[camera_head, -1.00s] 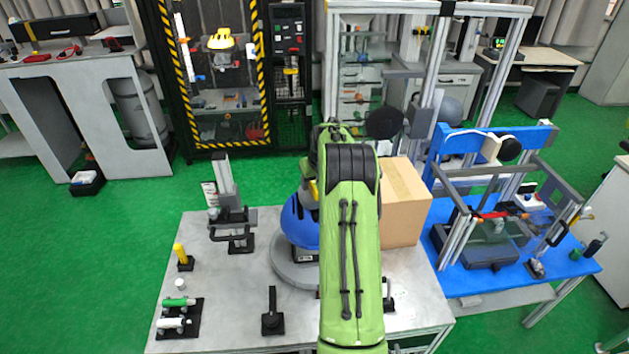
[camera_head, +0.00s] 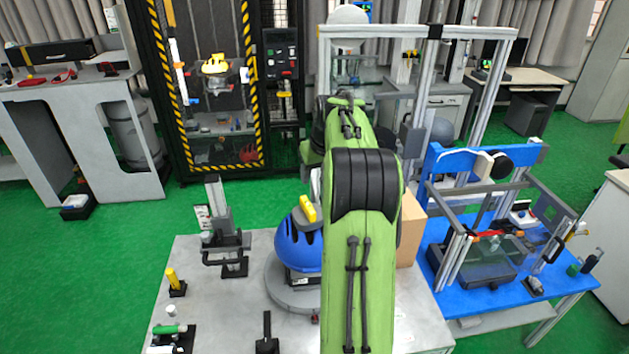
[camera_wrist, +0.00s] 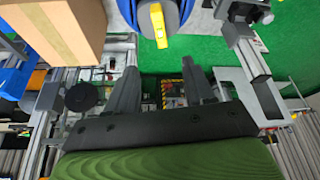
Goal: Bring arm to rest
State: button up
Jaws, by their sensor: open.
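My gripper shows in the wrist view (camera_wrist: 165,92), with its two dark fingers spread apart and nothing between them. In the head view my green arm rises over the grey table (camera_head: 225,290) and hides my gripper.
A cardboard box (camera_head: 411,225) stands right of the helmet, partly behind my arm. A grey clamp stand (camera_head: 225,235) is on its left. A blue table (camera_head: 470,295) with a clear-walled frame stands at right. A black-and-yellow striped cabinet (camera_head: 205,90) is behind. Green floor is free at left.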

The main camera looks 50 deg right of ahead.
dwell(0.5)
jog(key=s+a+r+n+b, duration=0.1)
jog(key=s+a+r, duration=0.15)
jog(key=a, duration=0.85)
jog(key=s+a+r+n+b, duration=0.1)
jog(key=a+r, duration=0.2)
jog(key=a, duration=0.8)
jog(key=s+a+f+n, duration=0.1)
jog(key=s+a+f, duration=0.1)
jog(key=s+a, duration=0.2)
jog(key=s+a+f+n+t+y+b, duration=0.1)
jog(key=s+a+f, duration=0.2)
jog(key=s+a, duration=0.2)
jog(key=s+a+f+n+y, duration=0.1)
jog(key=s+a+f, duration=0.1)
jog(key=s+a, duration=0.3)
jog(key=s, duration=0.4)
jog(key=shift+s+a+f+b, duration=0.15)
jog(key=shift+s+f+b, duration=0.05)
jog(key=shift+s+b, duration=0.15)
